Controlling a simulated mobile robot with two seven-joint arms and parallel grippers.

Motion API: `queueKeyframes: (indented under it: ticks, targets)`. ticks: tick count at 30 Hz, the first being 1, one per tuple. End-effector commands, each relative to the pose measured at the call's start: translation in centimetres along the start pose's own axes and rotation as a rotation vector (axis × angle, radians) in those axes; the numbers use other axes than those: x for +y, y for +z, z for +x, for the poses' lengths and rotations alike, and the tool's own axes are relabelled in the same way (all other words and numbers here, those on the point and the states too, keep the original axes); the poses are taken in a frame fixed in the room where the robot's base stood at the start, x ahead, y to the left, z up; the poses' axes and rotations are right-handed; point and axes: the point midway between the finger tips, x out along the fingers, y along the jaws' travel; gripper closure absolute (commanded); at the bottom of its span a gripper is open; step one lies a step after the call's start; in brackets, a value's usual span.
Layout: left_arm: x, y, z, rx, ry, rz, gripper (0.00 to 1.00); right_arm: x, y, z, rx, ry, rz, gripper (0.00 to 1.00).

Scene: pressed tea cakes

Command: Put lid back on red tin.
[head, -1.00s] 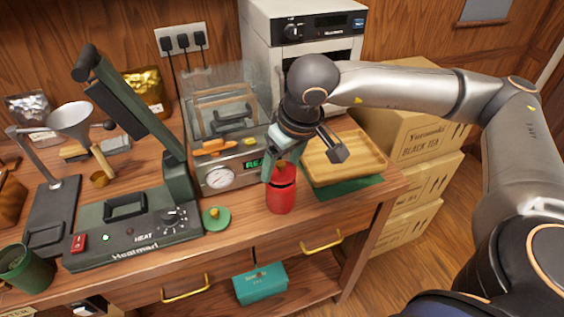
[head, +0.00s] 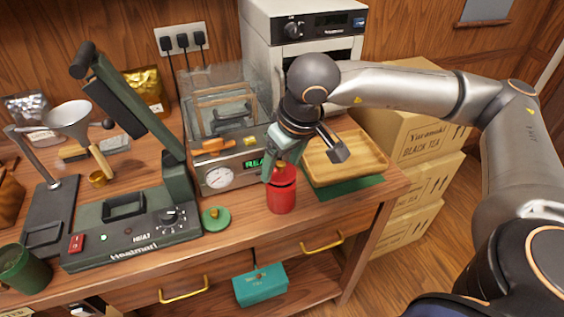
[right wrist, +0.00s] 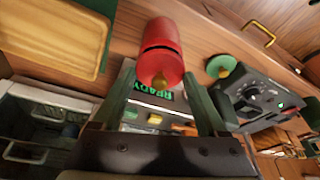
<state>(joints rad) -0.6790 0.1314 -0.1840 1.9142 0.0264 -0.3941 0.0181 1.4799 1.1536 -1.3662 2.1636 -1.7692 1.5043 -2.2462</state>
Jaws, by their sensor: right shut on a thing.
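The red tin (head: 281,202) stands upright on the wooden bench near its front edge. The red lid (head: 284,176), with a gold knob, is at the tin's mouth. My right gripper (head: 281,168) is shut on the lid from above. In the right wrist view the lid (right wrist: 160,67) is between the fingers of the gripper (right wrist: 160,76), and a dark line separates it from the tin body (right wrist: 158,32). I cannot tell whether the lid is fully seated. My left gripper is not in view.
A green lid (head: 215,218) with a gold knob lies left of the tin. The heat sealer (head: 130,228) stands further left. A wooden tray (head: 345,160) on a green mat is at the right. Behind is a machine with a dial (head: 219,178). A green cup (head: 27,268) stands far left.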

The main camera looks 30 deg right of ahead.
Motion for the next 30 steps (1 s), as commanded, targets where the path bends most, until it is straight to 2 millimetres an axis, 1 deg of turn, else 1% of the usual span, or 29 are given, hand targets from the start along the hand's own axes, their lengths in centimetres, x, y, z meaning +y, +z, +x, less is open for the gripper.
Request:
queueKeyframes:
  ticks: [16,28,29,30]
  targets:
    - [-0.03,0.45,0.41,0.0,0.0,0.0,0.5,0.0,0.08,0.16,-0.001,0.0,0.0,0.77]
    - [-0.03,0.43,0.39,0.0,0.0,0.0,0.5,0.0,0.04,0.06,0.0,0.0,0.0,0.77]
    - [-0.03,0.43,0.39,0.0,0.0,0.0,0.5,0.0,0.04,0.06,0.0,0.0,0.0,0.22]
    - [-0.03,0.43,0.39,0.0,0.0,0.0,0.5,0.0,0.04,0.06,0.0,0.0,0.0,0.18]
